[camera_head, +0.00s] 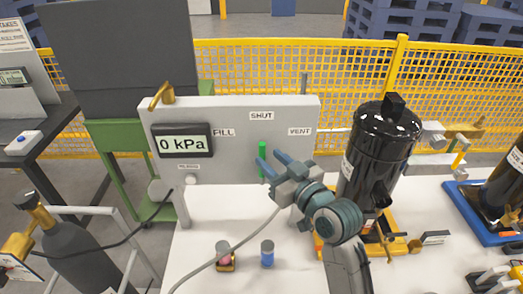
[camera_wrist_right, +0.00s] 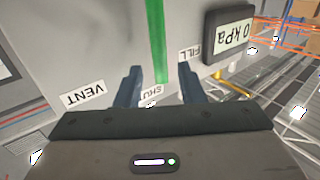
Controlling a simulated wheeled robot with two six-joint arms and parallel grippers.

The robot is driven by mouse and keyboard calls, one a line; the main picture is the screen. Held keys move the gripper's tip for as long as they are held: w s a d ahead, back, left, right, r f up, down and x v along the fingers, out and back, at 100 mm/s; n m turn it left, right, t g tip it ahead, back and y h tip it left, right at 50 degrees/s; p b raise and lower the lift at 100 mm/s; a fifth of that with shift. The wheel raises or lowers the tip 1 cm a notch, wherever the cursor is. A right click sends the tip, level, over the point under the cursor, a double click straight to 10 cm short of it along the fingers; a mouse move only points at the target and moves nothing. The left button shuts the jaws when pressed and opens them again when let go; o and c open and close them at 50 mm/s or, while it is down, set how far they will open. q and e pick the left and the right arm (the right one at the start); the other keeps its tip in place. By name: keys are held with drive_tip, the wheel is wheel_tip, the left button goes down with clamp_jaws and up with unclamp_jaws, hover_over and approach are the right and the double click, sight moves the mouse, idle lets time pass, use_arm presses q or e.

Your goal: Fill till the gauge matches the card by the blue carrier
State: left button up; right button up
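The grey panel (camera_head: 230,170) carries a gauge (camera_head: 183,143) that reads 0 kPa; the gauge also shows upside down in the right wrist view (camera_wrist_right: 231,35). The labels FILL (camera_head: 224,132), SHUT (camera_head: 262,115) and VENT (camera_head: 300,131) are on the panel. A green lever (camera_head: 262,158) stands upright in line with SHUT. My right gripper (camera_head: 268,168) is open in front of the panel. In the wrist view the green lever (camera_wrist_right: 160,40) lies between its fingers, with gaps on both sides. The blue carrier (camera_head: 462,202) is at the right; no card reading beside it is legible. My left gripper is not in view.
A black compressor (camera_head: 380,150) stands right of the panel on a yellow carrier (camera_head: 396,246). Two small capped items, one blue (camera_head: 267,255), stand on the white table (camera_head: 200,262). A grey gas cylinder (camera_head: 78,258) with a dark hose is at lower left. A yellow fence (camera_head: 270,62) runs behind.

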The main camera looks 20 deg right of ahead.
sight(264, 154)
drive_tip(key=shift+p+x, duration=0.45)
drive_tip(key=shift+x, duration=1.75)
drive_tip(key=shift+c, duration=0.2)
clamp_jaws()
